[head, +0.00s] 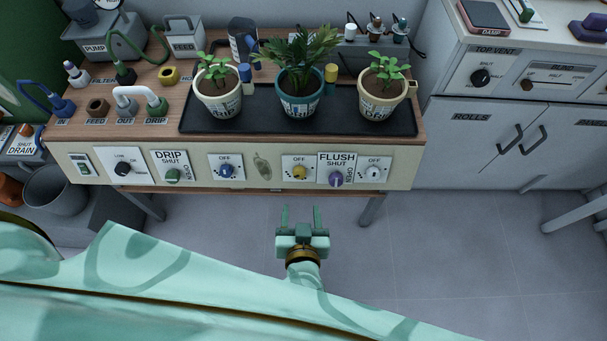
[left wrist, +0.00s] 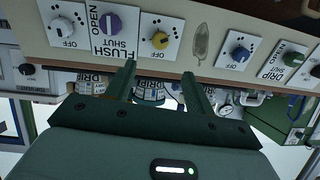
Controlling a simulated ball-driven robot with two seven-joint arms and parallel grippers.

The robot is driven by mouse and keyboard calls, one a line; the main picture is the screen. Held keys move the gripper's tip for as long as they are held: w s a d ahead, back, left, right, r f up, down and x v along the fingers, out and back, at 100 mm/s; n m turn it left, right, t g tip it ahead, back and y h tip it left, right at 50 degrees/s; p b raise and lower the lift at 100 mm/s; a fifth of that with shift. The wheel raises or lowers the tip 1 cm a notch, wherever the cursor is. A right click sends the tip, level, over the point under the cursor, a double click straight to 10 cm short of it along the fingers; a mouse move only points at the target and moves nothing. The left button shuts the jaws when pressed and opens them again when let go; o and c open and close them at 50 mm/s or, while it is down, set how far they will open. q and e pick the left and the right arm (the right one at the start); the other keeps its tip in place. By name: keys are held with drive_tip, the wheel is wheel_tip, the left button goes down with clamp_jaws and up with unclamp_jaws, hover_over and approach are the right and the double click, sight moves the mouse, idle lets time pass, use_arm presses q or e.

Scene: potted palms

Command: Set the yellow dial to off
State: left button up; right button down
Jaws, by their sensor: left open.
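The yellow dial (head: 299,172) sits on a white plate on the front panel of the bench, with OFF printed above it and dots around it. In the left wrist view, where the panel appears upside down, the yellow dial (left wrist: 160,40) is just beyond the fingertips. I cannot tell which mark its pointer faces. My left gripper (head: 301,208) is open and empty, in front of and below the dial in the head view. Its two fingers (left wrist: 158,68) are apart and do not appear to touch the dial. My right gripper is out of view.
A purple FLUSH knob (head: 336,178) is close on the dial's right, and a blue dial (head: 226,171) is on its left. A white dial (head: 373,173) is farther right. Potted plants stand on a black tray (head: 250,122) above the panel. The floor before the bench is clear.

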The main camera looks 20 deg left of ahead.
sight(299, 175)
use_arm(q)
drive_tip(key=b+x, duration=0.4)
drive_tip(key=x, duration=0.8)
drive_tip(key=shift+f, duration=0.2)
drive_tip(key=shift+w+a+f+b, duration=0.15)
drive_tip(key=shift+w+a+b, duration=0.1)
drive_tip(key=shift+w+b, duration=0.25)
drive_tip(key=shift+w, duration=0.1)
drive_tip(key=c, duration=1)
